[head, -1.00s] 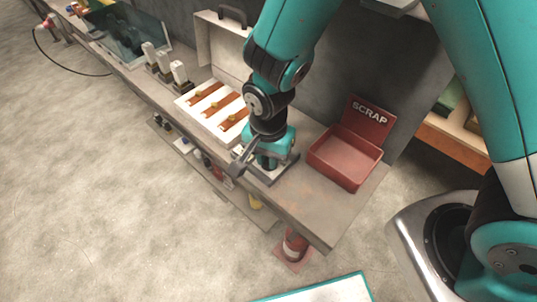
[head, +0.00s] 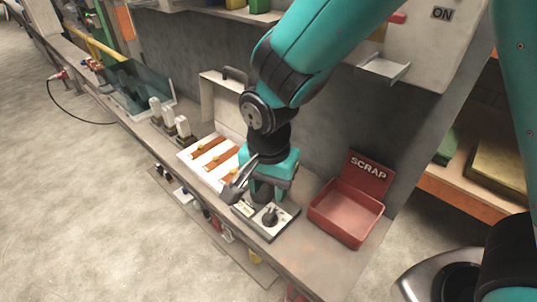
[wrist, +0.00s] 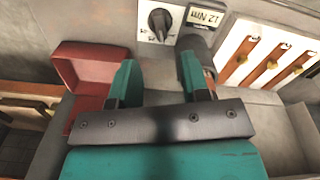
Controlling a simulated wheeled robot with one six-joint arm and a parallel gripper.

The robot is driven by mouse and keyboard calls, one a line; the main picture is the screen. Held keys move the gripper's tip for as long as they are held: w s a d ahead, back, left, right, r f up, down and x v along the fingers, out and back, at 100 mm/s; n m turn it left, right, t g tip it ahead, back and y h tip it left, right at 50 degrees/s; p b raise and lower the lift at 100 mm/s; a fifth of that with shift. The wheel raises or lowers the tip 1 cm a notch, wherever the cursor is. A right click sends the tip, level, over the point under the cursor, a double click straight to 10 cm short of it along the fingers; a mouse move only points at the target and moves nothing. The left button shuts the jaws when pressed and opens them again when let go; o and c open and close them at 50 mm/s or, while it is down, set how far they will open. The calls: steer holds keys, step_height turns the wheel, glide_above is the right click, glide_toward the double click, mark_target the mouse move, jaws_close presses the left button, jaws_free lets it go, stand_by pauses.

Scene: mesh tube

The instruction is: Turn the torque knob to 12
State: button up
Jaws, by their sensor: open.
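The torque tester (head: 283,221) is a flat grey unit near the front edge of the bench, with a black knob (head: 270,214) on a pale dial. In the wrist view the knob (wrist: 160,22) shows beyond my fingertips, with nothing between it and the camera. Beside it a small display (wrist: 205,18), seen upside down, appears to read 12 Nm. My gripper (wrist: 158,72) is open and empty, its two teal fingers apart. In the head view my gripper (head: 258,188) hangs above and behind the knob, clear of it. A grey cylinder (wrist: 197,48) stands close to the right finger.
A red SCRAP bin (head: 345,215) stands right of the tester. A white case (head: 208,158) with orange-brown strips lies to the left, and several grey-topped blocks (head: 168,118) stand farther left. A wall rises behind the bench. Little bench is free in front of the tester.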

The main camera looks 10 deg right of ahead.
step_height(320, 180, up, 8)
steer(key=shift+r, duration=0.25)
stand_by(0.4)
